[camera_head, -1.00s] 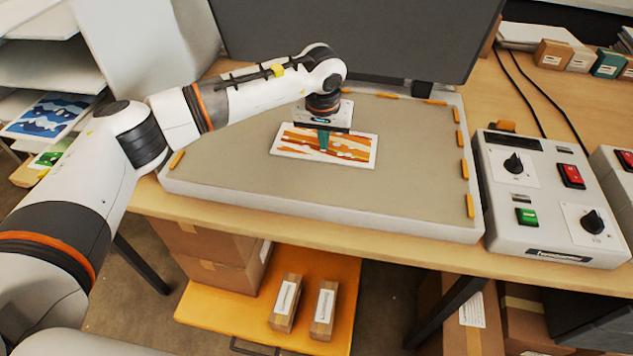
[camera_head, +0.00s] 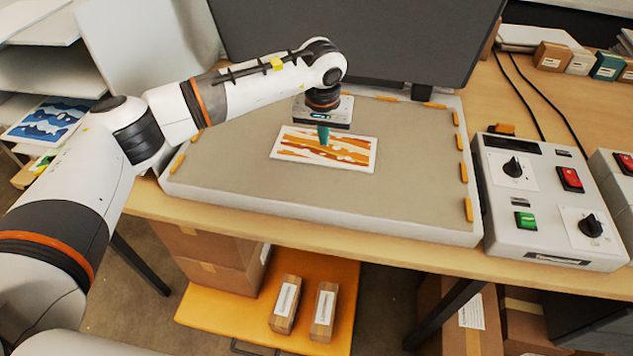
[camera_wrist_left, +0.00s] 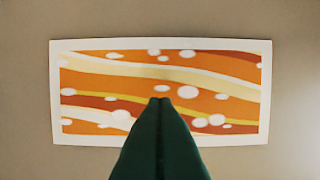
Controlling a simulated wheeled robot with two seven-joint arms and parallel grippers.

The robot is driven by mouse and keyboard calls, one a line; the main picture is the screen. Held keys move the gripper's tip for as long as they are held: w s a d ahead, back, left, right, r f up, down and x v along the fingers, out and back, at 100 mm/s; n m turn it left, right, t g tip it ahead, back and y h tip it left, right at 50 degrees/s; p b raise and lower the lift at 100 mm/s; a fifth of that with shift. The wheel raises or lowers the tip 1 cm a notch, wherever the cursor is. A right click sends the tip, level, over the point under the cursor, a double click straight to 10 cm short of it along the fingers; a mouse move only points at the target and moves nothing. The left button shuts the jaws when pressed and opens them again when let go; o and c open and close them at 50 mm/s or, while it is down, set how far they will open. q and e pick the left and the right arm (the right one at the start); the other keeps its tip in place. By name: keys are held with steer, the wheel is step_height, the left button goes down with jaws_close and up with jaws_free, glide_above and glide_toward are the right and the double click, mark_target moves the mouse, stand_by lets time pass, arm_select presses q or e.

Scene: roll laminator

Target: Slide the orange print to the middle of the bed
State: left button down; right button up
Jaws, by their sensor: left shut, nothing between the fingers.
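The orange print (camera_head: 350,153) is a white-bordered card with orange, red and cream waves and white spots. It lies flat on the grey bed (camera_head: 400,195), around the bed's middle. It also shows in the left wrist view (camera_wrist_left: 230,85), nearly square to the picture. My left gripper (camera_head: 323,143) points down over the print with its green fingers shut and empty. In the left wrist view the closed fingertips (camera_wrist_left: 160,101) overlap the print's middle. I cannot tell whether they touch it or hover just above. My right gripper is not in view.
Orange tabs (camera_head: 462,143) line the bed's raised rim. A dark panel (camera_head: 350,40) stands behind the bed. A control box (camera_head: 550,200) with knobs and buttons stands to its right. Boxes (camera_head: 285,303) sit on a lower orange shelf. The bed's front and right are clear.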

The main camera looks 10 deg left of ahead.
arm_select(q)
step_height(320, 180, up, 5)
steer(key=shift+p, duration=1)
